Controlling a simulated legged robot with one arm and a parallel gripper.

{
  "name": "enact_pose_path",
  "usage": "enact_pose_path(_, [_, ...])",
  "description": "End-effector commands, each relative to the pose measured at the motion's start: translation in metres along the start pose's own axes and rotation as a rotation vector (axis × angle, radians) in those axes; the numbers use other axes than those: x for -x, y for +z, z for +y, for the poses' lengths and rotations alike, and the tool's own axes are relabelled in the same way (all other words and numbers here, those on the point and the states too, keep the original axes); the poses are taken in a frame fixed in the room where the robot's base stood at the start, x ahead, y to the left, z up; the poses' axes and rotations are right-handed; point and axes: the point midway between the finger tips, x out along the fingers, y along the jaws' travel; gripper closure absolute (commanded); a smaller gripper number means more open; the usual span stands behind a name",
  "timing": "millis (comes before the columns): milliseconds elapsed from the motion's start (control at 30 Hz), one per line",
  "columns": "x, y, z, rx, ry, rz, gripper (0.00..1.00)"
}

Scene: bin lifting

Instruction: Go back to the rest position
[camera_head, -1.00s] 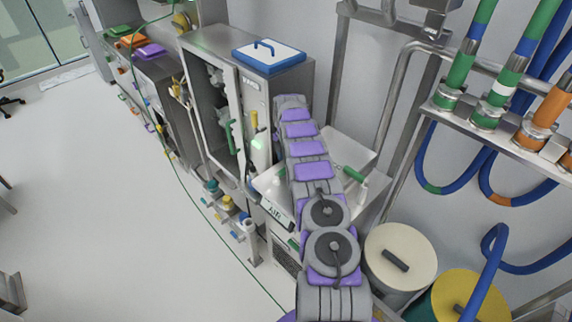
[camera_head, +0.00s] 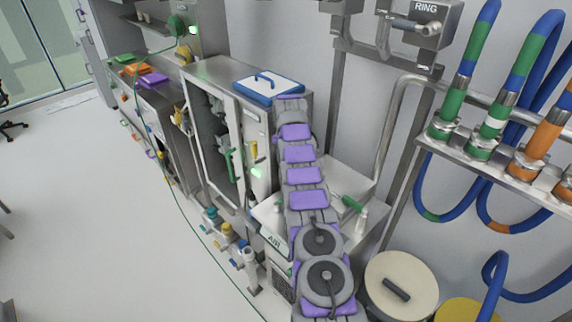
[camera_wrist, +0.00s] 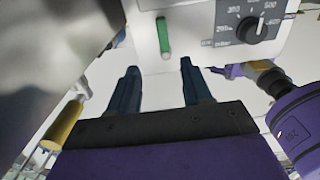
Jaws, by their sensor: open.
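My gripper (camera_wrist: 159,66) shows in the wrist view as two dark blue fingers set apart, with nothing between them. A white panel with a green handle (camera_wrist: 163,38) and a pressure dial (camera_wrist: 257,27) lies beyond the fingertips. In the head view my grey and purple arm reaches up the middle of the picture. Its far end overlaps the right corner of a white lid with a blue rim and handle (camera_head: 262,83) on the steel cabinet. My gripper itself cannot be made out there.
In the wrist view, a purple cylinder (camera_wrist: 300,130) is at the right and a yellow one (camera_wrist: 62,125) at the left. In the head view, a steel cabinet (camera_head: 208,85), a cream drum (camera_head: 402,275) and blue hoses (camera_head: 425,175) flank my arm.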

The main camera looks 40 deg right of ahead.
Motion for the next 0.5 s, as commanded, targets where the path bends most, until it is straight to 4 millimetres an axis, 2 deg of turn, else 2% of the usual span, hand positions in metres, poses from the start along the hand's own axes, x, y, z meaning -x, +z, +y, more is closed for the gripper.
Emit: enact_pose_path(500, [0.0014,-0.0034,0.0006,-0.008,-0.004,0.002,0.51])
